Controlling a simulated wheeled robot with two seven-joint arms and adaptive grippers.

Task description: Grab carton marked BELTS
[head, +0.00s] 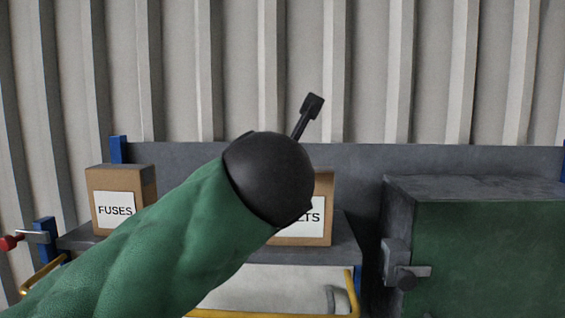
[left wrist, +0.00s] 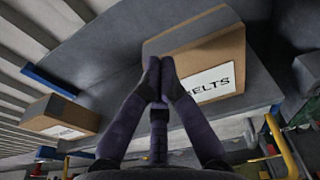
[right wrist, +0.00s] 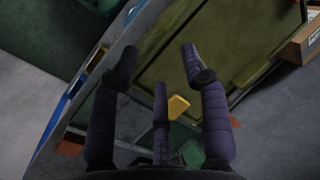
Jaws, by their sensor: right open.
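The carton marked BELTS (head: 324,188) stands on a grey shelf, mostly hidden behind my left arm in the head view; only "LTS" of its label shows. In the left wrist view the carton (left wrist: 212,55) is brown with a white label, its first letter covered by a finger. My left gripper (left wrist: 160,68) has its fingertips together in front of the carton, with nothing seen between them. Whether it touches the carton cannot be told. My right gripper (right wrist: 158,55) is open and empty in the right wrist view, away from this carton.
A carton marked FUSES (head: 115,211) stands left on the shelf (head: 345,252); it also shows in the left wrist view (left wrist: 55,120). A green-fronted grey cabinet (head: 480,255) stands at right. A yellow rail (head: 255,313) runs below the shelf. A corrugated wall is behind.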

